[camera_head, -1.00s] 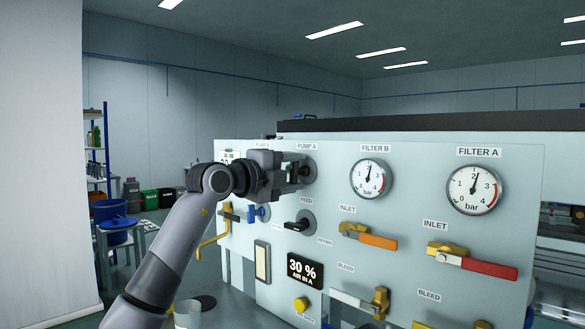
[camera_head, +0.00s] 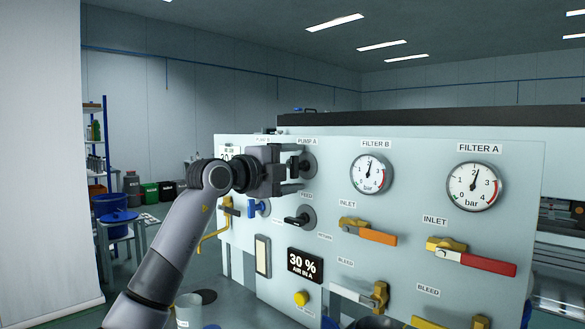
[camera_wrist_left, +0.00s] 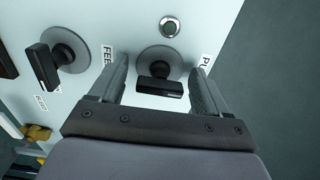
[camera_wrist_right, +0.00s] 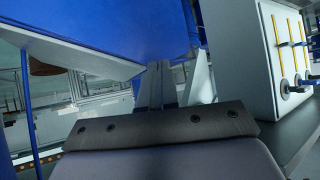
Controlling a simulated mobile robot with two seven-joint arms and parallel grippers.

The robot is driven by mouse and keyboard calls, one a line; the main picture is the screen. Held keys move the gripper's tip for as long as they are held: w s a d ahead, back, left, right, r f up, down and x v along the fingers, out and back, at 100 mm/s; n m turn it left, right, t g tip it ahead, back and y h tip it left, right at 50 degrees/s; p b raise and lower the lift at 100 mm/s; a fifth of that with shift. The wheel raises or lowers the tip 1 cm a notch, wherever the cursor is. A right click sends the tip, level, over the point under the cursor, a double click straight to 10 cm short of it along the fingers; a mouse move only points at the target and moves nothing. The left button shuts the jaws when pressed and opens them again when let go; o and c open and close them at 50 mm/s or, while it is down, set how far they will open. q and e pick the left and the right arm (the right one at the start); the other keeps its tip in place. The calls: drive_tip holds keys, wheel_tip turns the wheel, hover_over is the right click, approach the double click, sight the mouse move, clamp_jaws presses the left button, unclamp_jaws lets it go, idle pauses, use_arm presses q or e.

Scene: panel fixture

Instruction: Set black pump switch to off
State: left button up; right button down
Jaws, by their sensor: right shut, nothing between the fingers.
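The black pump switch (camera_head: 305,164) is a black handle on a grey round plate under the PUMP A label on the pale panel. In the left wrist view the switch (camera_wrist_left: 158,88) lies between my left gripper's fingers, its bar across the gap, with clear space to both fingers. My left gripper (camera_head: 294,179) is open, just in front of and left of the switch. It covers part of the panel there. My right gripper (camera_wrist_right: 167,88) shows only in the right wrist view, shut and empty, away from the switch, near a blue surface.
A similar black FEED switch (camera_head: 298,221) sits just below. A blue handle (camera_head: 260,207) and a yellow lever (camera_head: 214,234) are close to my left wrist. Gauges, an orange lever (camera_head: 376,236) and a red lever (camera_head: 488,264) are farther right.

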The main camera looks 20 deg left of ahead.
use_arm(q)
drive_tip(key=b+v, duration=0.1)
drive_tip(key=v, duration=0.6)
idle(0.4)
drive_tip(key=shift+s, duration=0.1)
